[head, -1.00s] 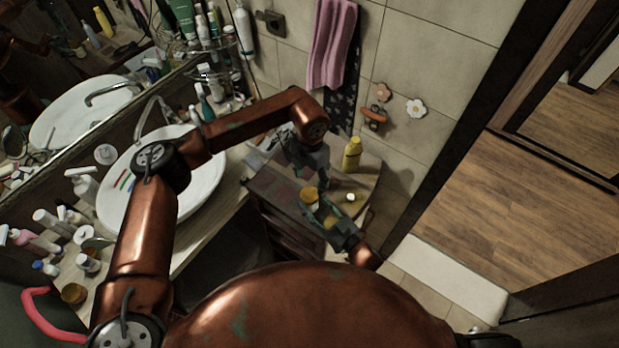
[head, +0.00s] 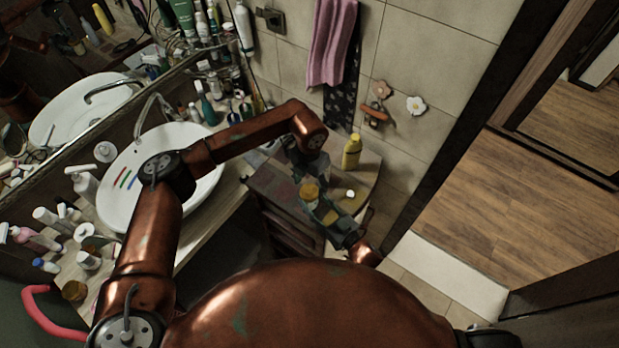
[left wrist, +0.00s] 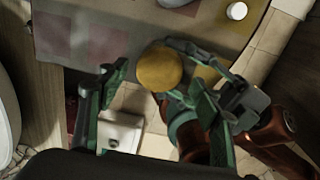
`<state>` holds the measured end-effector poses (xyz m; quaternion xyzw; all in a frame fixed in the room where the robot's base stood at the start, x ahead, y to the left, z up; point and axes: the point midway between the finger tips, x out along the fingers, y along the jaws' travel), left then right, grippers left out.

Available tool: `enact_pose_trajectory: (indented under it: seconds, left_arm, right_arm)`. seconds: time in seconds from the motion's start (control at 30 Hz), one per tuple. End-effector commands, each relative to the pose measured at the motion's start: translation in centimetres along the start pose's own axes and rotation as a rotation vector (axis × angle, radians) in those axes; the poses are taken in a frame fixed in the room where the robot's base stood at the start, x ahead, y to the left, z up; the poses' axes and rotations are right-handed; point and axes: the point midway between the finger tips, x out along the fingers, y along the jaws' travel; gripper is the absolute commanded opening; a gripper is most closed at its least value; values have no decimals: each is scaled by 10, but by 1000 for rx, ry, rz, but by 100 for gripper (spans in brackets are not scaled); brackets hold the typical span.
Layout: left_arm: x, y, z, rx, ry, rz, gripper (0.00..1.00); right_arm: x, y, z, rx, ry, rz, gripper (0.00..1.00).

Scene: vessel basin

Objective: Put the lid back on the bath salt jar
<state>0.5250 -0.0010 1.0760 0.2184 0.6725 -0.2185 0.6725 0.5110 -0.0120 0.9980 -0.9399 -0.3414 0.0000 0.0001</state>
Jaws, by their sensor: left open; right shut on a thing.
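A round, yellow-orange thing (head: 310,190) sits at the fingertips of my right gripper (head: 319,203), which is shut on it. It also shows from above in the left wrist view (left wrist: 160,68) as a smooth round top. I cannot tell whether it is the bath salt jar, its lid or both together. My left gripper (head: 306,173) is open and empty, close beside and above the round thing. In the left wrist view its fingers stand on either side of the picture with a wide gap. The fingers hide part of the scene.
A patterned mat (left wrist: 115,45) covers the low cabinet top. A yellow bottle (head: 352,153) stands upright at its back, with a small white round thing (head: 350,194) nearer me. The sink (head: 205,180) and a counter crowded with bottles lie left. The floor (head: 465,190) is open at right.

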Motion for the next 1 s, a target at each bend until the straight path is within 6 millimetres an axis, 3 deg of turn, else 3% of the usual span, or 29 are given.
enact_pose_trajectory:
  seconds: [0.2, 0.57, 1.0]
  left_arm:
    - [22, 0, 0, -1, 1, 0, 59]
    - [27, 0, 0, 0, 1, 0, 59]
    - [27, 0, 0, 0, 0, 0, 30]
  right_arm:
    - [0, 0, 0, 0, 0, 0, 0]
    - [0, 0, 0, 0, 0, 0, 0]
    - [0, 0, 0, 0, 0, 0, 0]
